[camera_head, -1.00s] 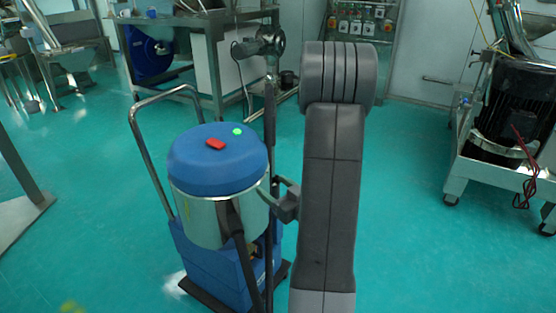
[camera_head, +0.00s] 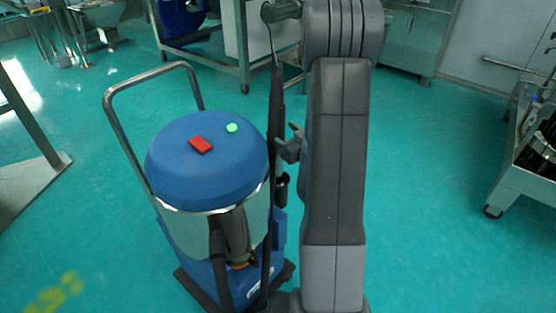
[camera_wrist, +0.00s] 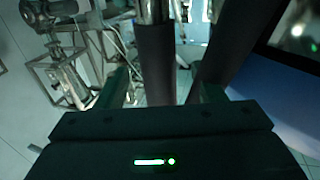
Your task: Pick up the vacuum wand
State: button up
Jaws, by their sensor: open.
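The vacuum wand (camera_head: 275,120) is a thin dark upright tube at the right side of the blue and steel vacuum cleaner (camera_head: 207,160). In the wrist view the wand (camera_wrist: 155,60) is a dark tube with a metal upper section, standing between the fingers of my gripper (camera_wrist: 162,88), nearer the left finger. My gripper (camera_head: 290,145) is open, close beside the wand in the head view and partly hidden by my arm. I cannot tell whether a finger touches the wand.
A dark slanting tube (camera_wrist: 240,40) and the blue vacuum body (camera_wrist: 285,110) lie close on the right in the wrist view. The vacuum's metal push handle (camera_head: 115,110) rises at left. A wheeled metal cart (camera_head: 525,180) stands at right. Green floor between is clear.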

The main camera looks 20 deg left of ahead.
jog(key=x, duration=0.5)
jog(key=shift+w+a+f, duration=0.2)
jog(key=shift+w+a, duration=0.05)
jog(key=shift+w, duration=0.05)
jog(key=c, duration=1.1)
